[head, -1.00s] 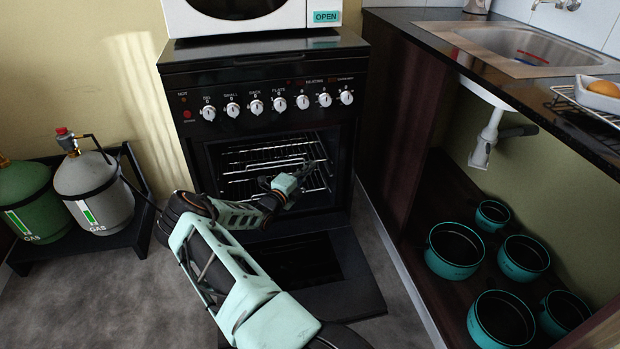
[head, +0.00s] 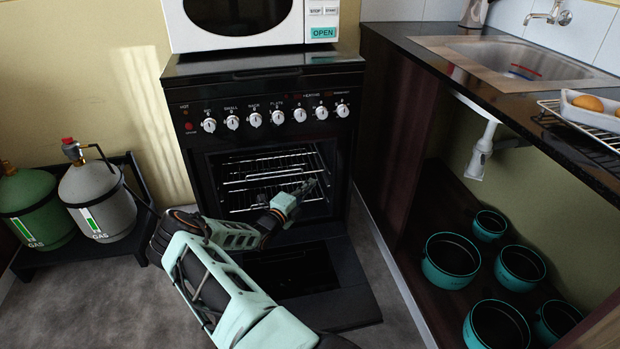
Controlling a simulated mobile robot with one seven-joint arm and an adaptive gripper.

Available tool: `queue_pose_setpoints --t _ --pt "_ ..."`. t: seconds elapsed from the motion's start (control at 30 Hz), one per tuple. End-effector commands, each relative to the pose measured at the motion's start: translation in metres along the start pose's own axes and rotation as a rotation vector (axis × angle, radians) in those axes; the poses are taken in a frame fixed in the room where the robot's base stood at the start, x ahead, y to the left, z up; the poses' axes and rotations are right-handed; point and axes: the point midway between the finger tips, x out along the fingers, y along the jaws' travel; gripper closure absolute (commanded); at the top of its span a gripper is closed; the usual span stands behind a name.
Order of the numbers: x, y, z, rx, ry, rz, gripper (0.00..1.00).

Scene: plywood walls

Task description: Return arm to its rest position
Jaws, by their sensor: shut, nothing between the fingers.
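My arm reaches from the bottom of the head view towards the open oven (head: 199,170). My gripper (head: 309,186) is small and dark against the oven opening, in front of the wire racks (head: 262,178). Its fingers look shut, with nothing seen between them. Whether the fingertips are inside the opening or just in front of it is hard to tell. The oven door (head: 345,295) is folded down flat below, and my forearm covers part of it.
A microwave (head: 262,42) stands on the stove. Gas bottles (head: 92,195) stand on a low rack at the left. At the right is a counter with a sink (head: 520,62), a tray (head: 592,108) and several pots (head: 452,260) below. Some floor (head: 95,290) at the left is clear.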

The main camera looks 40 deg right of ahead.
Motion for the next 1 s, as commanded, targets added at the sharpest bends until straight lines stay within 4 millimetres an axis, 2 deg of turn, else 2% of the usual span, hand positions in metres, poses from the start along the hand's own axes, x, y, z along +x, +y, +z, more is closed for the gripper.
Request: queue_pose_setpoints --t 0.03,0.2,0.4,0.57,0.8,0.87,0.97,1.0 --pt "-0.018 -0.004 0.004 -0.002 -0.008 0.004 1.0" --pt "-0.056 -0.002 0.003 -0.001 -0.006 0.003 1.0" --pt "-0.085 0.0 0.002 0.0 -0.004 0.003 1.0" --pt "-0.092 0.001 0.001 0.0 -0.001 0.003 1.0" --pt "-0.093 -0.002 0.001 0.007 0.002 0.003 1.0" --pt "-0.091 -0.012 0.001 0.028 0.014 0.002 1.0" --pt "-0.087 -0.044 -0.001 0.108 0.057 0.005 1.0" --pt "-0.085 -0.062 -0.003 0.156 0.084 0.008 1.0"
